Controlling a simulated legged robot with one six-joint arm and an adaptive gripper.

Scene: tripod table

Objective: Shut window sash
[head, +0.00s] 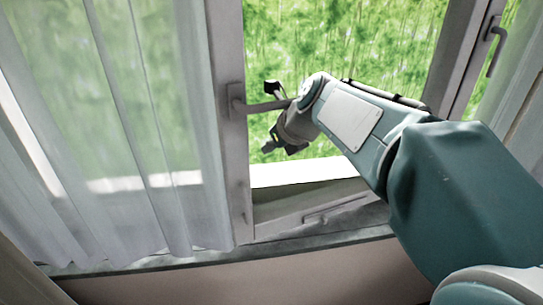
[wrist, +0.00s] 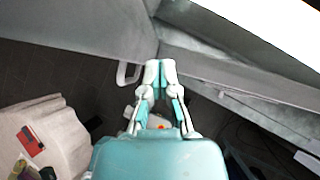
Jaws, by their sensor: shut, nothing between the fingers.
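The window sash (head: 232,150) has a pale frame with a vertical stile left of my arm. A grey lever handle (head: 237,101) sits on this stile and points right, its end passing close to my wrist. My gripper (head: 272,146) is just right of the stile, below the handle, in front of the green outdoors. In the wrist view my gripper (wrist: 160,66) has its fingers together, with nothing held. A pale loop-shaped handle (wrist: 127,76) shows left of the fingertips there. I cannot tell whether gripper or wrist touches the sash or handle.
A sheer curtain (head: 140,130) hangs at the left. A second handle (head: 497,46) is on the frame at the upper right. The sill (head: 150,262) runs along the bottom. In the wrist view a pale cloth-like surface (wrist: 70,125) with small objects lies at lower left.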

